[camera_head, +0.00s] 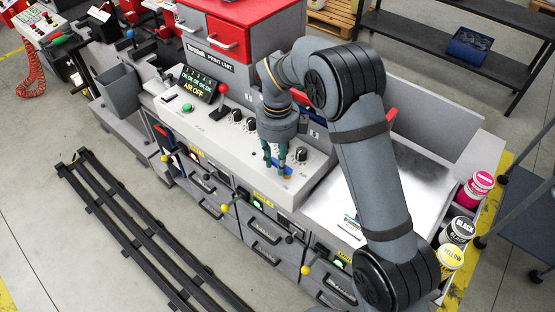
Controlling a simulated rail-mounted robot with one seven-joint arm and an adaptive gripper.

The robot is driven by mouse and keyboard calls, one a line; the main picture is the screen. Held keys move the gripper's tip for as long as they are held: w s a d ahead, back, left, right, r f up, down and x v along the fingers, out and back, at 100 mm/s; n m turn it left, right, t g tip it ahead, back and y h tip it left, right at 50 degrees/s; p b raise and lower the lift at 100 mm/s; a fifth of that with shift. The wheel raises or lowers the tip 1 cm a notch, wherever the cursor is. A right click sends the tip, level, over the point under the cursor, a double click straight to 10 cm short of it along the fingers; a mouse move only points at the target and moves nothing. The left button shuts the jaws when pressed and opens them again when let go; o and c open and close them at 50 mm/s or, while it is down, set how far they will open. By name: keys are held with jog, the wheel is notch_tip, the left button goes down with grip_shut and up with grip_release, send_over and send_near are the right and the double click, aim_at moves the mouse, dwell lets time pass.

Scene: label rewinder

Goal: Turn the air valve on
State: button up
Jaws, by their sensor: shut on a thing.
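My gripper (276,167) points down at the front of the grey console, at the right end of its row of controls. Its fingers are closed around a small part there, which they mostly hide. A bit of blue with a yellow mark (287,173) shows at the fingertips; I take it to be the air valve. Its handle angle cannot be made out. The display (198,84) on the console reads "AIR OFF" in yellow under a green line.
Black knobs (236,115) stand left of my gripper, and another knob (301,154) is close on its right. A red-balled lever (223,89) and a green button (187,108) are farther left. Yellow-balled levers (224,208) stick out below the console.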

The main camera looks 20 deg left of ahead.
grip_shut()
jog(key=shift+f+b, duration=0.1)
jog(key=shift+b, duration=0.25)
jog(key=shift+s+a+f+n+b, duration=0.1)
jog(key=shift+s+n+b, duration=0.2)
jog(key=shift+n+b, duration=0.7)
jog(key=n+b, duration=0.1)
jog(key=n, duration=0.1)
jog(key=shift+s+n+b, duration=0.35)
jog(key=shift+n, duration=0.05)
jog(key=n+b, duration=0.1)
jog(key=s+n, duration=0.1)
jog(key=n, duration=0.1)
jog(key=shift+d+b, duration=0.2)
jog(key=shift+b, duration=0.2)
jog(key=shift+s+d+r+n+b, duration=0.15)
jog(key=shift+n+b, duration=0.2)
jog(key=shift+n, duration=0.65)
jog(key=shift+s+d+r+n+b, duration=0.15)
jog(key=shift+n+b, duration=0.15)
jog(key=shift+n, duration=0.7)
jog(key=shift+f, duration=0.1)
jog(key=o, duration=0.9)
grip_release()
